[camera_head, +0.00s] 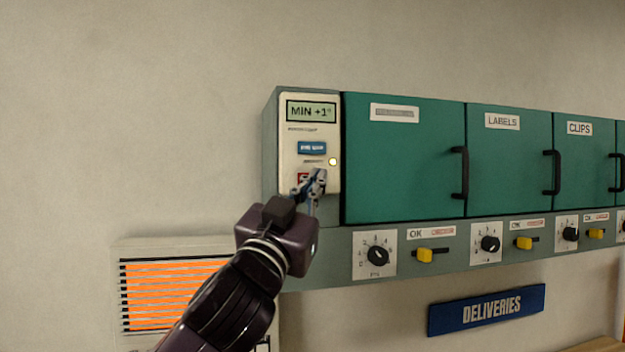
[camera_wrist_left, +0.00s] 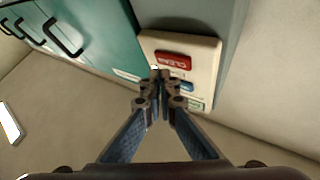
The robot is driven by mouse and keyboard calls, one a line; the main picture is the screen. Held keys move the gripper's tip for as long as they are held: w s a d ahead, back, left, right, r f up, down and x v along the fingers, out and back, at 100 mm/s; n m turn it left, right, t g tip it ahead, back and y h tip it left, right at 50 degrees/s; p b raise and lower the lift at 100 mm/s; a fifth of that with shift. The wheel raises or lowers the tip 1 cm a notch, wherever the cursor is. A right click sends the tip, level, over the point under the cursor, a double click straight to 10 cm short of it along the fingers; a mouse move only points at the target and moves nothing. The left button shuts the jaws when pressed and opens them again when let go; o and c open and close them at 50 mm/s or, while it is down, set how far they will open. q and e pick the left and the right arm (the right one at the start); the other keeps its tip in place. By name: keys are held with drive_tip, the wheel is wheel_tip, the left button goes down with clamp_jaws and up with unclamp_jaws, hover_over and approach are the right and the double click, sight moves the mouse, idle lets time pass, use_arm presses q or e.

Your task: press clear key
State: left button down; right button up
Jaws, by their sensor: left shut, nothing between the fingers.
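The red clear key (camera_wrist_left: 173,60) is on a cream control panel (camera_wrist_left: 207,55) in the left wrist view. In the head view the red key (camera_head: 301,177) shows low on the panel (camera_head: 289,145), partly covered by my left gripper (camera_head: 318,174). My left gripper (camera_wrist_left: 160,74) is shut and empty, its fingertips pointing at the panel. In the wrist view the tips appear just beside the red key, between it and the blue key (camera_wrist_left: 187,86). I cannot tell whether they touch the panel. My right gripper is not in view.
A display (camera_head: 311,111) reading "MIN +1" tops the panel, with a lit lamp (camera_head: 333,161) at its right edge. Green cabinet doors (camera_head: 404,165) with black handles (camera_head: 460,173) stand to the right. Below are knobs (camera_head: 378,255) and yellow sliders (camera_head: 425,255). Bare wall is left.

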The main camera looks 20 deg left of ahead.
use_arm(q)
drive_tip(key=shift+w, duration=0.1)
idle(0.3)
drive_tip(key=shift+w+a, duration=0.2)
drive_tip(key=shift+w, duration=0.05)
idle(0.3)
drive_tip(key=shift+w+a, duration=0.25)
drive_tip(key=shift+w, duration=0.1)
idle(0.4)
drive_tip(key=shift+s, duration=0.1)
drive_tip(key=shift+s+d, duration=0.45)
drive_tip(key=shift+s, duration=0.1)
idle(0.3)
